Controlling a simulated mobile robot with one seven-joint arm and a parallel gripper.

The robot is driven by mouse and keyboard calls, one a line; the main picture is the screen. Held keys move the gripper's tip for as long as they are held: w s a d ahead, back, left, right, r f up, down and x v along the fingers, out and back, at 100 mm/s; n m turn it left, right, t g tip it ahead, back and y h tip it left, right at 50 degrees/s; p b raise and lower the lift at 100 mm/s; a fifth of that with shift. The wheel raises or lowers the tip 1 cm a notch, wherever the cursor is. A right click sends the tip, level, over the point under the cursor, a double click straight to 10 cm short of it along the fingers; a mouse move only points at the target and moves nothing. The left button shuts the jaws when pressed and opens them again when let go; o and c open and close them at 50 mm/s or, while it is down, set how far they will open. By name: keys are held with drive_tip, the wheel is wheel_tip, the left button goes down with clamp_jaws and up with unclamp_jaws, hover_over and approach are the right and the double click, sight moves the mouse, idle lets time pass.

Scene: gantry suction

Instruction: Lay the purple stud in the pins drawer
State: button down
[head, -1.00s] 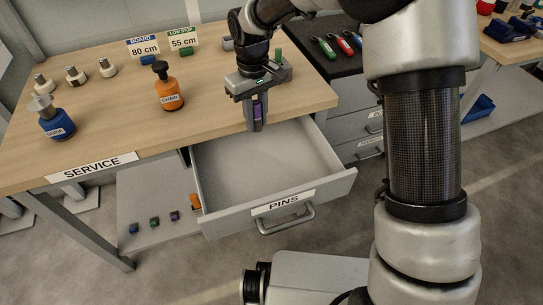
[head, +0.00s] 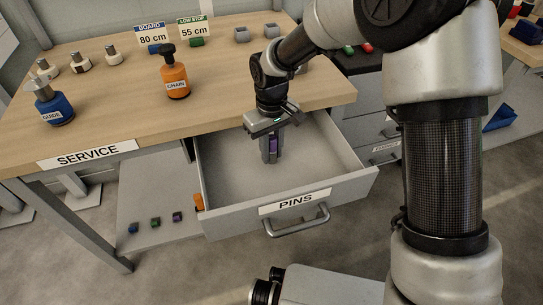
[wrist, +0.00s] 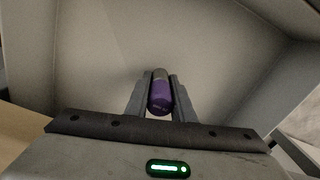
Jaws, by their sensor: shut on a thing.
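The purple stud (wrist: 160,98) is a short cylinder with a purple body and a grey end. It also shows in the head view (head: 273,146). My gripper (head: 271,155) is shut on it, with one finger on each side in the wrist view (wrist: 159,92). The pins drawer (head: 230,205) is pulled open below the bench top, with a PINS label on its front. Its visible floor is empty. The gripper and stud are over the drawer's inside; I cannot tell whether the stud touches the floor.
An orange CHAIN bottle (head: 174,76) and a blue GUIDE bottle (head: 53,105) stand on the service bench (head: 110,120). The drawer walls and bench edge surround the gripper.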

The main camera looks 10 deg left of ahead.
drive_tip(key=shift+f, duration=0.7)
drive_tip(key=shift+f, duration=0.1)
drive_tip(key=c, duration=1.5)
unclamp_jaws()
drive_tip(key=shift+c, duration=0.2)
wheel_tip(320, 180, up, 12)
drive_tip(key=p, duration=0.3)
drive_tip(key=shift+d+r, duration=0.1)
drive_tip(key=shift+r, duration=0.1)
